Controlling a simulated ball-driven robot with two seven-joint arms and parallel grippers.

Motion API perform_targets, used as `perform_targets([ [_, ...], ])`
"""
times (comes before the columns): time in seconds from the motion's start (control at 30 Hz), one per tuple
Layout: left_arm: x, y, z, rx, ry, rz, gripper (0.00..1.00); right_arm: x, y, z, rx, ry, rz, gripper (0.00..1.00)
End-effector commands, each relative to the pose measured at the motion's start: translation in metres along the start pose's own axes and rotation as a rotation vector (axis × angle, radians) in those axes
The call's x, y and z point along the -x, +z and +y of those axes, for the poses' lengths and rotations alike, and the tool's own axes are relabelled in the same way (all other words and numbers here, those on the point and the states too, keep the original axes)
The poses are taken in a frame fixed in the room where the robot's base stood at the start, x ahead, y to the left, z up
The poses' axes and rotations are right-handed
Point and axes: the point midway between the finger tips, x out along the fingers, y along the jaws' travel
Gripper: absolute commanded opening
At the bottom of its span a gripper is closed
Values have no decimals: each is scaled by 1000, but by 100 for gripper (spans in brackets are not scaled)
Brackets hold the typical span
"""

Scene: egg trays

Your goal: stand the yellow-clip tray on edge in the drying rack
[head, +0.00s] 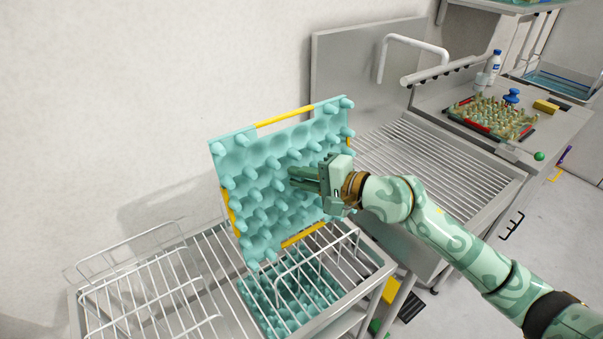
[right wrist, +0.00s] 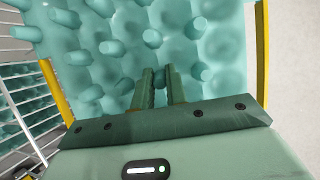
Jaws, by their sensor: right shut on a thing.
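The yellow-clip tray (head: 265,165) is a teal egg tray with yellow strips along its edges. In the head view it is nearly upright and tilted, over the wire drying rack (head: 185,262) at the lower left. Its lower edge is close to the rack's wires; I cannot tell whether it rests on them. My right gripper (head: 295,180) is shut on a peg at the tray's middle. In the right wrist view the fingers (right wrist: 161,80) close on the peg, and the tray (right wrist: 110,22) fills most of the picture. My left gripper is not in view.
Another teal tray (head: 285,300) shows beneath the rack wires. A ribbed metal drainboard (head: 440,160) lies right of the rack, with a steel panel behind. A wall is behind the rack.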

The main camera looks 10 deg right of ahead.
Motion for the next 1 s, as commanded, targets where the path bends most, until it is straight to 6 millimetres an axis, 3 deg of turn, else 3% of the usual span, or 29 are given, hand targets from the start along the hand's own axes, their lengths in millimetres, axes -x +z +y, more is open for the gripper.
perform_targets([
  [1.0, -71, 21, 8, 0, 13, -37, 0, -22, -9, 99, -1, 1, 0, 0],
])
